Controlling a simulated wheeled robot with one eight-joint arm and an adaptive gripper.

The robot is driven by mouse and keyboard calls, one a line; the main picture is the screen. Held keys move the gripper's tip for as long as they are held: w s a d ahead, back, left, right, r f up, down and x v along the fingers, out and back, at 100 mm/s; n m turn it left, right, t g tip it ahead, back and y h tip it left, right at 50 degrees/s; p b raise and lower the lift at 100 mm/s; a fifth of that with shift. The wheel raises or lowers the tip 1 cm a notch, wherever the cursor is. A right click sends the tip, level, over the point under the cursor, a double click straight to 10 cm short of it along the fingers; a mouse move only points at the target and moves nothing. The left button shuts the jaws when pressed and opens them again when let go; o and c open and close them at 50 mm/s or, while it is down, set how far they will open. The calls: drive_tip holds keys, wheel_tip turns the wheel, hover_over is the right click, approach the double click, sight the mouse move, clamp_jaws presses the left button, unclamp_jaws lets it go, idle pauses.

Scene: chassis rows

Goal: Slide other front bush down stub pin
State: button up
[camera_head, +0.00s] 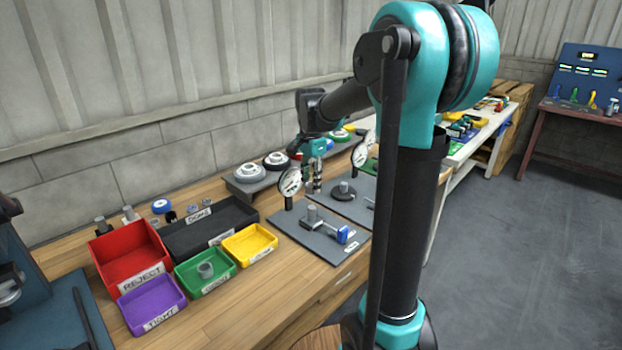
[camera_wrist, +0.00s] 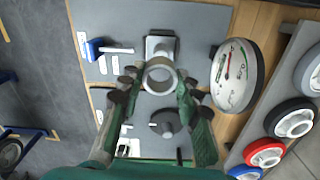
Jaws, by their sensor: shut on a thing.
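My gripper (camera_head: 313,184) hangs over the near grey plate (camera_head: 325,240) on the bench. In the wrist view its fingers (camera_wrist: 159,82) are shut on a grey ring-shaped bush (camera_wrist: 159,66), one finger on each side. The bush's bore faces the camera. The stub pin (camera_head: 312,214) stands upright on a dark base on the near plate, just below my gripper in the head view. In the wrist view the pin's block (camera_wrist: 160,42) shows partly behind the bush; whether bore and pin line up I cannot tell.
A dial gauge (camera_head: 290,182) stands close to my gripper, at its right in the wrist view (camera_wrist: 235,75). A blue-handled part (camera_head: 343,234) lies on the near plate. A green tray (camera_head: 220,264) holds another grey bush. Red (camera_head: 122,245), purple and yellow trays stand nearby.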

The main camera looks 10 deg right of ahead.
sight(312, 207)
drive_tip(key=shift+w+d+f, duration=0.2)
drive_tip(key=shift+w+f, duration=0.1)
drive_tip(key=shift+f, duration=2.05)
drive_tip(key=shift+f, duration=1.2)
drive_tip(key=shift+f, duration=0.65)
drive_tip(key=o, duration=1.3)
wheel_tip(312, 207, up, 12)
